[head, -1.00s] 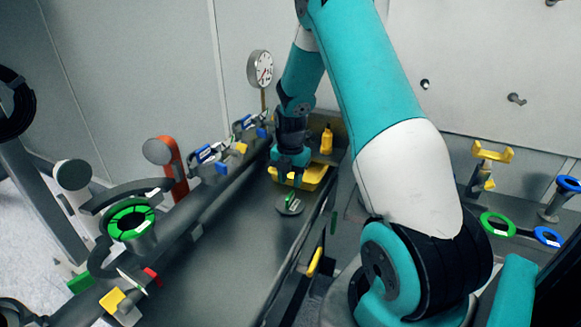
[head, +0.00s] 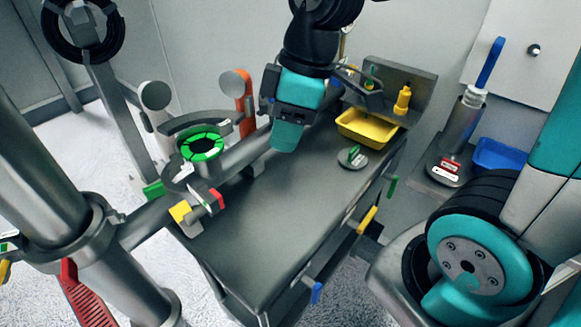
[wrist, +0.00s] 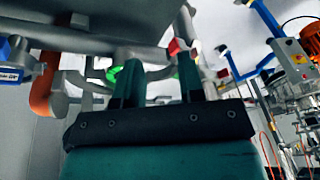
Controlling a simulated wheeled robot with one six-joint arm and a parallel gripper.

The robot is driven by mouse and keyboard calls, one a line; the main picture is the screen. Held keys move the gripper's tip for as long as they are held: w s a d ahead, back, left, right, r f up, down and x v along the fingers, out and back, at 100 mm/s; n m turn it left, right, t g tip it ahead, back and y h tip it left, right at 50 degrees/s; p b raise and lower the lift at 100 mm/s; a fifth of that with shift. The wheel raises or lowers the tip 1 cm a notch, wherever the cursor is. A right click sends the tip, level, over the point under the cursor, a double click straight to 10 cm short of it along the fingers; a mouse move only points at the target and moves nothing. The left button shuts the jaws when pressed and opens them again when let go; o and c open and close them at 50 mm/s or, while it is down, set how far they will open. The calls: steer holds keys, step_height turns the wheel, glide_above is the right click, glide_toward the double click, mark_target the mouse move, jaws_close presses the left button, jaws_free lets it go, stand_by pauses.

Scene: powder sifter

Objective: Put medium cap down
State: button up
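The medium cap looks to be the round grey lid (head: 352,160) with an upright green handle. It lies flat on the grey metal table (head: 270,220), in front of the yellow tray. My gripper (head: 286,138) is above the table to the left of the cap, apart from it. In the wrist view my gripper (wrist: 158,82) shows two dark green fingers spread apart with nothing held between them. The cap is not seen in the wrist view.
A yellow tray (head: 362,128) and a yellow bottle (head: 403,100) are at the table's back. A green ring (head: 202,147) sits on the fitting at left. Coloured handles line the table's right edge. The table's front is clear.

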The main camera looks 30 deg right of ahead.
steer(key=s+a+r+m+y, duration=0.1)
steer(key=s+a+m, duration=0.3)
steer(key=s, duration=0.5)
steer(key=shift+s+a+r+g, duration=0.3)
steer(key=shift+a+g, duration=0.1)
steer(key=shift+a, duration=0.25)
